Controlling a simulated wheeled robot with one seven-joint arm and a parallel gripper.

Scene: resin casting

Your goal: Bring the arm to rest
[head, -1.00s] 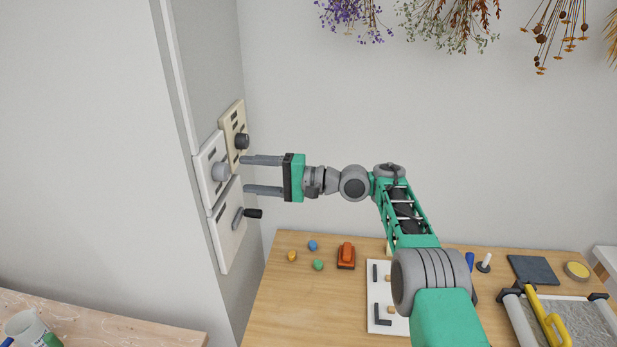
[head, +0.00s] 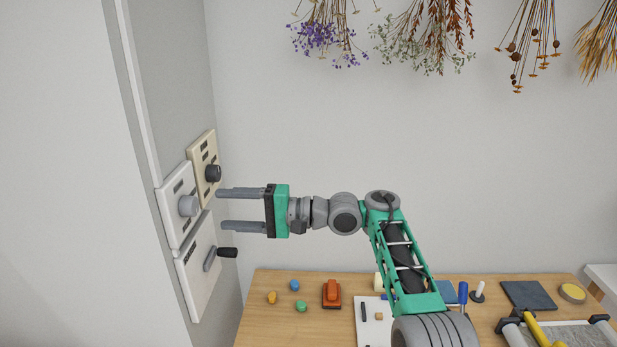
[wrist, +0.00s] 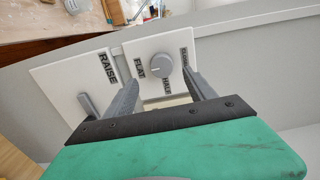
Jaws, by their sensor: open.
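My gripper (head: 222,209) is open and empty, its two fingers pointing left at the wall panels in the head view. The fingertips stand a little apart from the panels. A white panel (head: 174,225) carries a grey round knob (head: 188,206). A cream panel (head: 204,150) above it has a dark knob (head: 213,173). A lower white panel (head: 200,290) has a lever with a black handle (head: 228,252). In the wrist view the grey knob (wrist: 160,65) shows between the fingers, near the words FLAT and HALF. RAISE is on the panel at left.
A wooden table (head: 262,325) below my arm holds small coloured balls (head: 301,306), an orange object (head: 332,294), a white board (head: 365,328) and a dark slab (head: 527,294). Dried flowers (head: 430,35) hang above. The space between arm and back wall is clear.

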